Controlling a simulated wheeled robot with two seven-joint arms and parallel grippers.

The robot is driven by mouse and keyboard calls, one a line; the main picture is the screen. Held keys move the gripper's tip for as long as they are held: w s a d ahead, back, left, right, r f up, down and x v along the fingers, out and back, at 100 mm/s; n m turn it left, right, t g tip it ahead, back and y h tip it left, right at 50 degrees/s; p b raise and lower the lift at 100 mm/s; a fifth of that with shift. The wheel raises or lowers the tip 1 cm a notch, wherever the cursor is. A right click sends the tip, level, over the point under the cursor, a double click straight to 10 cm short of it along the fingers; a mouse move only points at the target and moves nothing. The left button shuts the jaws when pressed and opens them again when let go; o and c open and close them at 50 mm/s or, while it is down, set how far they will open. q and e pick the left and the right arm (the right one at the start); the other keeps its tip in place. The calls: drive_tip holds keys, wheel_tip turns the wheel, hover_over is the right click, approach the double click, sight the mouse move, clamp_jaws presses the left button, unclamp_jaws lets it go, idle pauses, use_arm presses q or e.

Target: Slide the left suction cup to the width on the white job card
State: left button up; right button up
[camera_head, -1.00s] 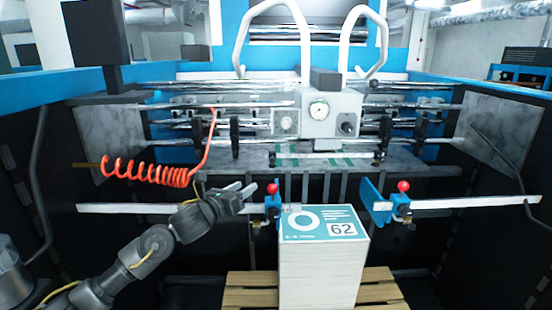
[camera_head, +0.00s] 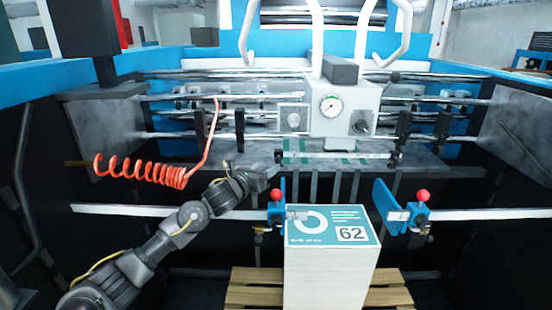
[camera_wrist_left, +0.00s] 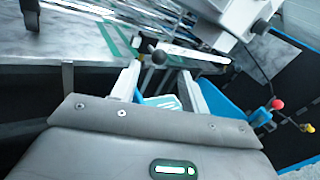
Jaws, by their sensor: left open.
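My left gripper (camera_head: 268,172) is at the front edge of the grey feeder plate, just above the left blue guide. In the left wrist view its two fingers (camera_wrist_left: 160,76) are apart, with a small black knob (camera_wrist_left: 158,57) just beyond the tips. A light bar with black ends (camera_head: 335,155) lies on the plate just beyond the gripper. I cannot tell for sure which part is the left suction cup. I cannot make out a separate white job card. My right gripper is out of view.
A left blue guide with a red knob (camera_head: 278,195) and a right blue guide with a red knob (camera_head: 421,196) flank the stack. A coiled orange hose (camera_head: 140,172) hangs at the left. A gauge box (camera_head: 330,106) stands above the plate. The stack rests on a wooden pallet (camera_head: 252,290).

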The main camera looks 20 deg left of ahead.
sight(276, 162)
use_arm(q)
drive_tip(key=p+x, duration=0.1)
drive_tip(key=x, duration=0.3)
drive_tip(key=shift+a+r, duration=0.1)
drive_tip(key=shift+r, duration=0.05)
drive_tip(key=shift+w+d+p, duration=0.2)
drive_tip(key=shift+w+p, duration=0.15)
drive_tip(key=shift+w, duration=0.15)
drive_tip(key=shift+w+d, duration=0.1)
drive_tip(key=shift+w, duration=0.15)
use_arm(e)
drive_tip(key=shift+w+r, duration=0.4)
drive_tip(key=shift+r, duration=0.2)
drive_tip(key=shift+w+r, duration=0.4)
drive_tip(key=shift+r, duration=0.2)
use_arm(q)
drive_tip(key=shift+c, duration=0.6)
clamp_jaws()
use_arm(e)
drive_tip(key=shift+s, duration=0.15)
